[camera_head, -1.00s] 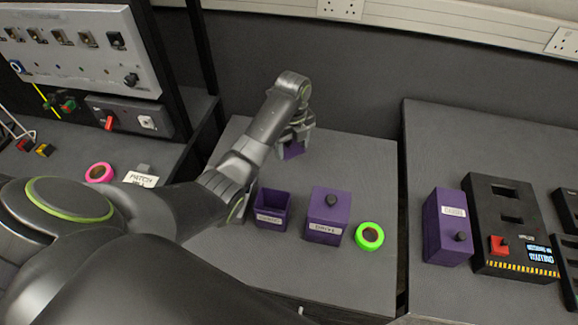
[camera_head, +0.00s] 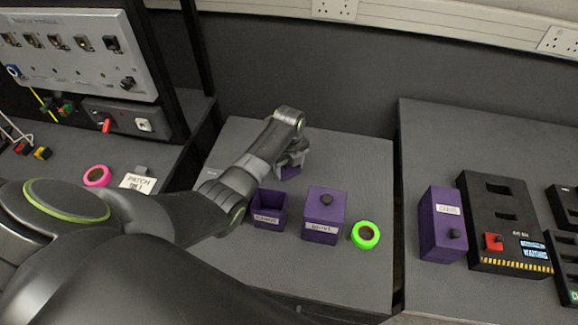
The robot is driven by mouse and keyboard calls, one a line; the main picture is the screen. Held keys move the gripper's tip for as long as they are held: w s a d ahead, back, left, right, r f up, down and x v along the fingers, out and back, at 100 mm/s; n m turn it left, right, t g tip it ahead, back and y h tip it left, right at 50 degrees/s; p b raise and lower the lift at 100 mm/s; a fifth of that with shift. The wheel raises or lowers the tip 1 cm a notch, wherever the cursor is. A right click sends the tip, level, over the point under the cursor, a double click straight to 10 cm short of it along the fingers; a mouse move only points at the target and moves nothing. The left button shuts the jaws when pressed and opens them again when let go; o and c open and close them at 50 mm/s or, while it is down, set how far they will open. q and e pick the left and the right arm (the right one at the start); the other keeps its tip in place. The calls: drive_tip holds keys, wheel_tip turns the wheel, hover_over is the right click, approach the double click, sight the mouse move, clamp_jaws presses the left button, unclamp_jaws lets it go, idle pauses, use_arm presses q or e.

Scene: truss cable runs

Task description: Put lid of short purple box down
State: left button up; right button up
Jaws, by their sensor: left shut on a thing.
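The short purple box (camera_head: 268,217) stands open on the middle table, with a white label on its front. My left gripper (camera_head: 290,164) is behind it, low over the back of the same table. It is shut on a purple lid (camera_head: 289,173), mostly hidden by the fingers. I cannot tell whether the lid touches the table top. My right gripper is not in view.
A lidded purple box (camera_head: 324,214) stands right of the open box, with a green tape roll (camera_head: 365,235) beside it. Another purple box (camera_head: 442,224) and a black device (camera_head: 505,225) are on the right table. The back right of the middle table (camera_head: 355,160) is clear.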

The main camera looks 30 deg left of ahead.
sight(289, 172)
use_arm(q)
drive_tip(key=shift+f, duration=0.15)
drive_tip(key=o, duration=0.9)
drive_tip(key=shift+o, duration=0.2)
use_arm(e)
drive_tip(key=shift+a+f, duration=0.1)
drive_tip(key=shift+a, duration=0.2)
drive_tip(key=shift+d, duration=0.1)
use_arm(q)
drive_tip(key=shift+r, duration=0.35)
wheel_tip(289, 172, up, 12)
drive_tip(key=b, duration=0.1)
drive_tip(key=shift+f, duration=0.15)
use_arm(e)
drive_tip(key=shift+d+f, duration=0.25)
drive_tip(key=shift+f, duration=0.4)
use_arm(q)
drive_tip(key=shift+s+f, duration=0.1)
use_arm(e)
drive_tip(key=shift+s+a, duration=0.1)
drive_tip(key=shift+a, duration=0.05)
